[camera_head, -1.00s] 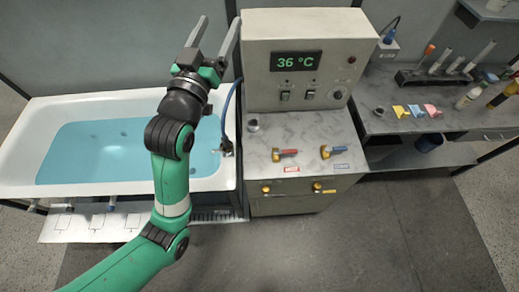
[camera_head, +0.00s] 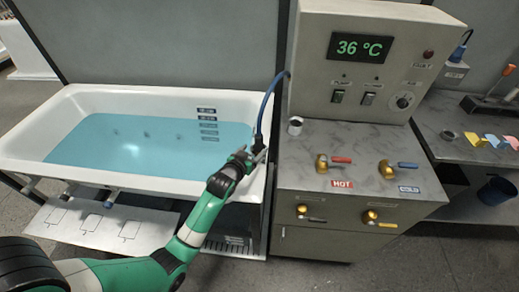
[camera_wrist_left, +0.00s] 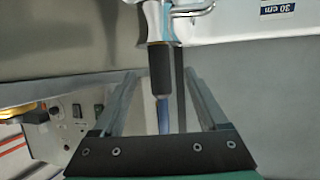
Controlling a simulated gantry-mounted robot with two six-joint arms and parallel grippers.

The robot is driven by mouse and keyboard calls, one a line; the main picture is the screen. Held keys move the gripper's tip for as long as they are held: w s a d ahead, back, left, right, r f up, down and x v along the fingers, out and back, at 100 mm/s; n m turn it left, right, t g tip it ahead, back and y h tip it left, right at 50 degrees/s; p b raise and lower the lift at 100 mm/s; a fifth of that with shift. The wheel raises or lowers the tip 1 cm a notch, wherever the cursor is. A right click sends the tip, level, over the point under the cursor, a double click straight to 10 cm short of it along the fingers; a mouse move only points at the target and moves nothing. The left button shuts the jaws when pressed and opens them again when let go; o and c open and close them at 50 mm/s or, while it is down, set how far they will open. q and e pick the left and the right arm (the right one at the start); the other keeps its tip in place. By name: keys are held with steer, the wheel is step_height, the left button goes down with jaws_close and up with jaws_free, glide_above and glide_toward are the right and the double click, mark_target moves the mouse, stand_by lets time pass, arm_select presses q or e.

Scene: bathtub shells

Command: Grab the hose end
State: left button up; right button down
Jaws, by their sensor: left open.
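The hose is blue and runs from the side of the control box down to the tub's right rim in the head view (camera_head: 266,97). Its end is a dark cylindrical grip (camera_wrist_left: 159,68) under a pale metal fitting in the left wrist view. My left gripper (camera_head: 258,152) is at the tub's right rim beside the hose end. In the left wrist view its two fingers are apart, one on each side of the dark grip, with gaps visible. In the head view the gripper partly hides the hose end. My right gripper is not in view.
The white bathtub (camera_head: 60,120) holds blue water. A control box (camera_head: 400,40) reading 36 °C stands on a counter (camera_head: 315,150) with hot (camera_head: 330,162) and cold (camera_head: 395,167) valves and a small metal cup (camera_head: 295,126). A side bench (camera_head: 450,110) is at the right.

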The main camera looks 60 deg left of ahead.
mark_target(257, 146)
arm_select(q)
steer(key=b+x, duration=0.1)
steer(key=x, duration=0.2)
steer(key=shift+w+a+f, duration=0.2)
steer(key=shift+w+f, duration=0.05)
steer(key=shift+w+a+b, duration=0.3)
steer(key=shift+w, duration=0.05)
steer(key=b+x, duration=0.2)
steer(key=x, duration=0.1)
steer(key=b+x, duration=0.1)
steer(key=x, duration=0.1)
steer(key=shift+w+a+r, duration=0.1)
steer(key=shift+w+r, duration=0.1)
steer(key=shift+r, duration=0.05)
jaws_close()
